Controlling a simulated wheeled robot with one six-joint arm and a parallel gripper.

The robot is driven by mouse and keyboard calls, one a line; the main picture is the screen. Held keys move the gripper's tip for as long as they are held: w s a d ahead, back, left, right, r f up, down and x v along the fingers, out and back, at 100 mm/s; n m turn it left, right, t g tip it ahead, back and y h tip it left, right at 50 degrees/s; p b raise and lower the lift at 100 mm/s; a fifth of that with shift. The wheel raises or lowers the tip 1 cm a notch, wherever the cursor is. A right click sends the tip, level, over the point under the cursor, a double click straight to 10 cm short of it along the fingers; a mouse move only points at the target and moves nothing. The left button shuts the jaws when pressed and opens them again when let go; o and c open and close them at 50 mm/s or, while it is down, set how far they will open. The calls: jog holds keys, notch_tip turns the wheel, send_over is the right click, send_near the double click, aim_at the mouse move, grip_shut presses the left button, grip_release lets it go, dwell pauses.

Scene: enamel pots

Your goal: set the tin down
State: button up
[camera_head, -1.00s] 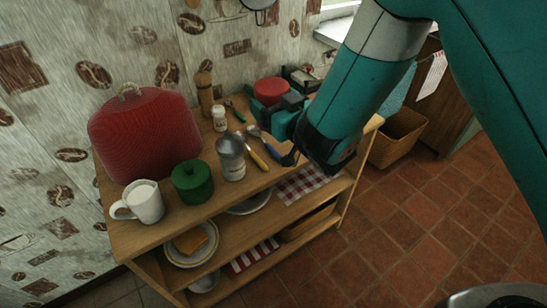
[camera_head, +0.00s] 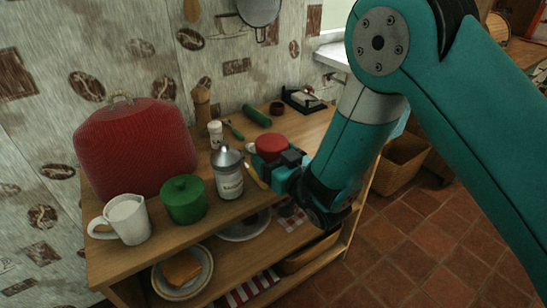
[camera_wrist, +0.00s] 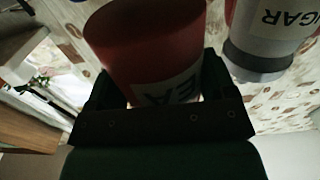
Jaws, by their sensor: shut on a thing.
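The red tin (camera_head: 271,144) is held upright, or nearly so, in my gripper (camera_head: 268,162) over the front right part of the wooden shelf top (camera_head: 165,236). In the wrist view the tin (camera_wrist: 140,45) fills the space between the fingers of my gripper (camera_wrist: 158,88), and its white label shows the letters "EA". The gripper is shut on its sides. The fingers hide the tin's base in the head view, so I cannot tell if it touches the wood.
A grey-lidded sugar tin (camera_head: 229,182) stands close left of the red tin; it also shows in the wrist view (camera_wrist: 262,50). Further left are a green pot (camera_head: 184,203), a white mug (camera_head: 127,220) and a red cover (camera_head: 135,150). A green roll (camera_head: 257,115) lies behind.

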jog(key=shift+f+b, duration=0.5)
jog(key=o, duration=1)
jog(key=shift+r+p, duration=0.3)
jog(key=shift+r, duration=0.05)
jog(key=shift+r+p, duration=0.5)
jog(key=b+v, duration=0.2)
jog(key=v, duration=1)
jog(key=shift+f+b, duration=0.25)
jog(key=shift+b, duration=0.05)
